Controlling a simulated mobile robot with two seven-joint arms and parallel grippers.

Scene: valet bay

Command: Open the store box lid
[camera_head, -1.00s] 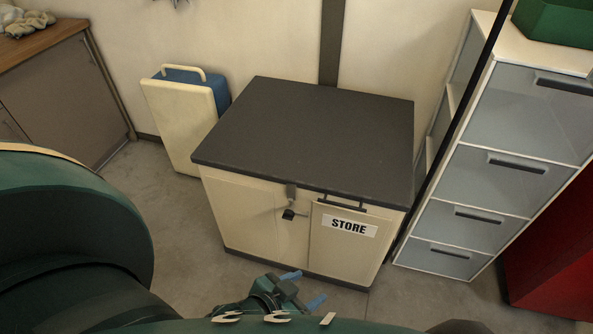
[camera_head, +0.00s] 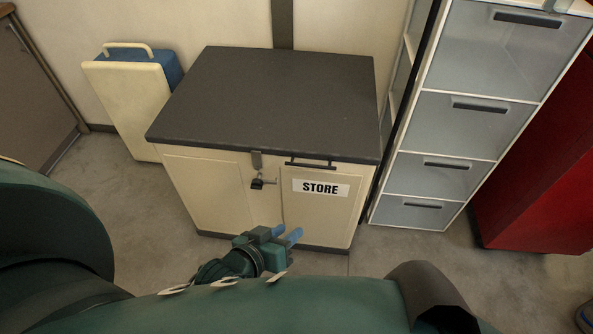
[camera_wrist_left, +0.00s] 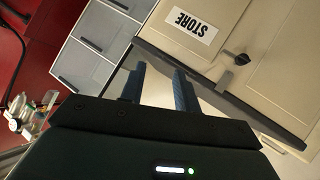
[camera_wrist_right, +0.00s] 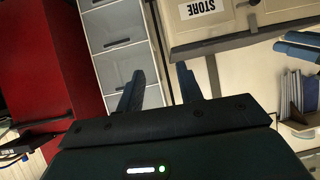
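The store box (camera_head: 222,195) is a cream cabinet with a white STORE label (camera_head: 320,188) on its front. Its dark grey lid (camera_head: 270,100) lies flat and shut on top. A dark bar handle (camera_head: 310,163) is at the lid's front edge. A grey hasp (camera_head: 257,158) hangs left of it, with a black lock (camera_head: 259,184) just below. My left gripper (camera_head: 295,235) is open and empty, low in front of the box; its fingers show apart in the left wrist view (camera_wrist_left: 160,68). My right gripper (camera_wrist_right: 160,69) is open and empty in the right wrist view, with the box beyond it.
A grey drawer unit (camera_head: 470,115) stands close to the box's right, with a red cabinet (camera_head: 540,165) beyond. A cream and blue case (camera_head: 125,100) leans at the box's left. A wooden cabinet (camera_head: 35,85) is at the far left. Bare floor (camera_head: 130,190) lies before the box.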

